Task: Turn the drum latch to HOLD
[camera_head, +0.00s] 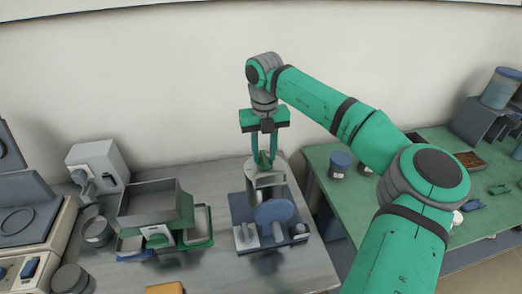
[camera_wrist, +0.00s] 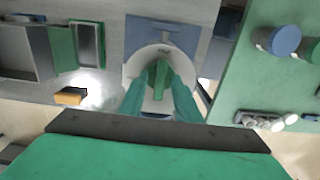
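The drum latch device stands on the grey bench in the head view, with a blue base (camera_head: 241,207), a grey drum (camera_head: 266,181) and a blue round disc (camera_head: 274,211) at its front. In the wrist view the drum's pale round top (camera_wrist: 136,72) lies straight below my gripper, with a green bar (camera_wrist: 160,80) across its middle. My gripper (camera_head: 265,163) points down over the drum. Its two teal fingers (camera_wrist: 161,88) are apart, one on each side of the green bar; contact with the bar is not clear. HOLD marking is too small to read.
A grey open box (camera_head: 155,205) and green-edged trays (camera_head: 199,228) stand left of the device. A white instrument (camera_head: 98,165) is further left. A yellow block (camera_head: 165,288) lies at the front. A green table (camera_head: 340,205) with jars (camera_head: 340,165) is to the right.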

